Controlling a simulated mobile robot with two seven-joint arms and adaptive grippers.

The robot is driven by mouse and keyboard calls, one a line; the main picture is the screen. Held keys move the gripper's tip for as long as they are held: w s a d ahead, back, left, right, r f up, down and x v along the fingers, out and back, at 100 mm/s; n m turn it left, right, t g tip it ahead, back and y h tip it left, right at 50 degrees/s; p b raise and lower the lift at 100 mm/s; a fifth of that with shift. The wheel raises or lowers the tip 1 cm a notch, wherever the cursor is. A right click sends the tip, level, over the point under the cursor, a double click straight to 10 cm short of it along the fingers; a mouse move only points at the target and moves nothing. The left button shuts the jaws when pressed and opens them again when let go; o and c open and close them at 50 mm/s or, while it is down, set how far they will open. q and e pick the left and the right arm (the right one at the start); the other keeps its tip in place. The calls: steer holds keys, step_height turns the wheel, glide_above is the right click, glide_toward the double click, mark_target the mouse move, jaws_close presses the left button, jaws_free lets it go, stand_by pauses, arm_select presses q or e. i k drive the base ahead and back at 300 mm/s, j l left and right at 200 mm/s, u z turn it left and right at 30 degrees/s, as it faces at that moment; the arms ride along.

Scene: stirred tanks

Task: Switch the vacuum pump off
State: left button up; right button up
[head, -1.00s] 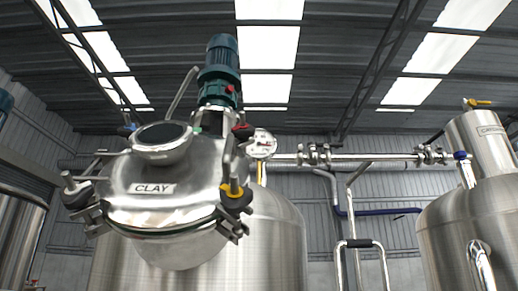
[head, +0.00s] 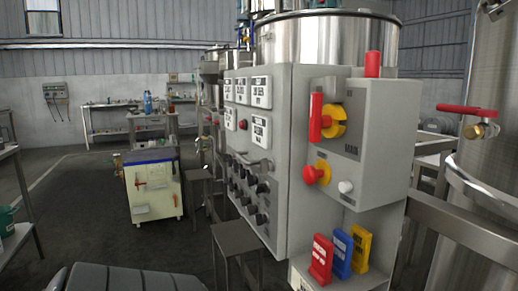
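A grey control cabinet (head: 276,165) stands at the centre right. Its side box (head: 375,150) carries a large red-handled switch on a yellow disc (head: 335,121), a smaller red and yellow knob (head: 318,173) and a white button (head: 345,187). The large handle stands upright. The front has several white labelled meters (head: 261,92) and rows of black knobs (head: 245,190); the labels are too small to read. I cannot tell which control belongs to the vacuum pump, and no pump is clearly recognisable. Neither gripper is in view.
A cream cart (head: 152,190) stands on the floor at the left. A small grey stool (head: 237,240) stands before the cabinet. Red, blue and yellow tags (head: 340,252) sit low on the cabinet. A steel tank with a red-handled valve (head: 470,112) is at the right. The left floor is mostly clear.

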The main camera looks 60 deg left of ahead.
mark_target(260, 189)
steer(key=u, duration=2.1)
